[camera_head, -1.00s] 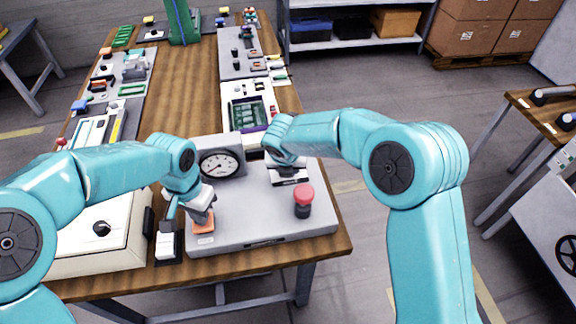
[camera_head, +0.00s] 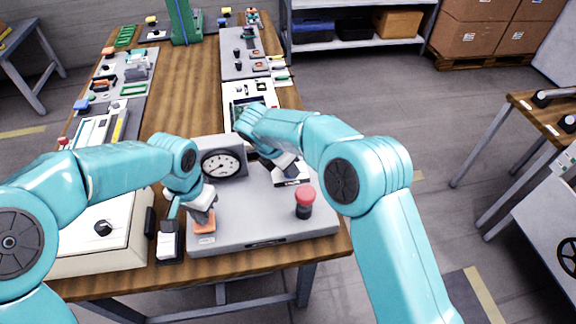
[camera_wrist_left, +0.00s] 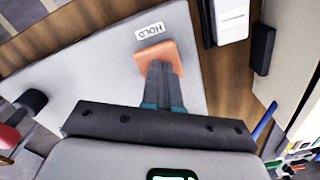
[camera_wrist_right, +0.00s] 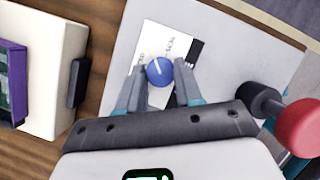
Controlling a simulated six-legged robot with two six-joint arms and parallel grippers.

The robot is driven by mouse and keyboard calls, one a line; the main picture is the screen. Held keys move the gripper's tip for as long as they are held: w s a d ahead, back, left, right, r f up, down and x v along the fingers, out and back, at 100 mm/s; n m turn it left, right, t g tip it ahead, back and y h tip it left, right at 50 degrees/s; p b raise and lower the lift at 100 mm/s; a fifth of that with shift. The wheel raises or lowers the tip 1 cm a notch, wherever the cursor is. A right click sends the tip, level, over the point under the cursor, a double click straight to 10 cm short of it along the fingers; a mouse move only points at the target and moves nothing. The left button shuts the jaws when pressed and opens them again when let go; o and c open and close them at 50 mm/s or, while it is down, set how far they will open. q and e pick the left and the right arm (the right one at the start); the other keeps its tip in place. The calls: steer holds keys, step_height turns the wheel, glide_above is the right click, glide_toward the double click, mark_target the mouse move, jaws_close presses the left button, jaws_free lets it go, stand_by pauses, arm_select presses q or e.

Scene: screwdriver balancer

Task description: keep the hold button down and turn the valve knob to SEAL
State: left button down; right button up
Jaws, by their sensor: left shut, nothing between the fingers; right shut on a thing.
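The orange hold button (camera_head: 204,226) is at the front left of the grey panel (camera_head: 255,222). Its HOLD label shows in the left wrist view (camera_wrist_left: 150,30). My left gripper (camera_head: 203,212) is shut and empty, its fingertips against the orange button (camera_wrist_left: 145,58). The blue valve knob (camera_wrist_right: 158,71) has a white pointer line and sits on a white plate (camera_wrist_right: 152,45) with small lettering, including SEAL. My right gripper (camera_wrist_right: 160,85) is shut on the knob, one finger on each side. In the head view my right gripper (camera_head: 285,165) hides the knob.
A gauge (camera_head: 221,165) stands at the panel's back left. A white-topped box (camera_head: 100,235) lies left.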

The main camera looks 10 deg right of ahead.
steer(key=m+g, duration=0.1)
steer(key=m, duration=0.3)
steer(key=shift+w+m+g, duration=0.2)
steer(key=shift+m+g, duration=0.1)
steer(key=shift+g, duration=0.1)
steer(key=shift+m+g, duration=0.6)
steer(key=shift+m, duration=1.3)
steer(key=o, duration=1)
steer(key=shift+d, duration=0.1)
steer(key=shift+o, duration=0.2)
